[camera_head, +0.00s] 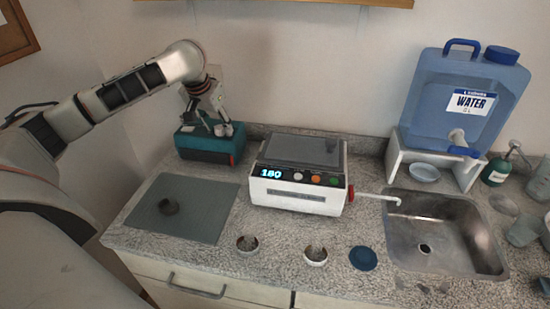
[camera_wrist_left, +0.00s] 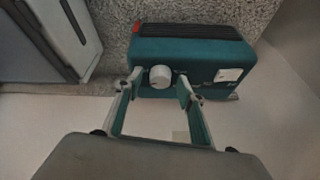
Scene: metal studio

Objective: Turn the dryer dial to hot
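The dryer is a teal box (camera_head: 208,148) with a dark front at the back left of the counter. In the wrist view the dryer (camera_wrist_left: 205,60) shows a round white dial (camera_wrist_left: 160,77) and a white square patch to its right. My left gripper (camera_head: 220,129) is over the dryer. In the wrist view its two fingers (camera_wrist_left: 159,84) are apart, one on each side of the dial, with visible gaps between them and the dial. The dial's setting cannot be read. My right gripper is not in view.
A white machine (camera_head: 297,203) with a lit display stands right of the dryer. A grey mat (camera_head: 205,222) with a small dark ring lies in front. A sink (camera_head: 467,258), a blue water container (camera_head: 425,105) and small dishes are further right and forward.

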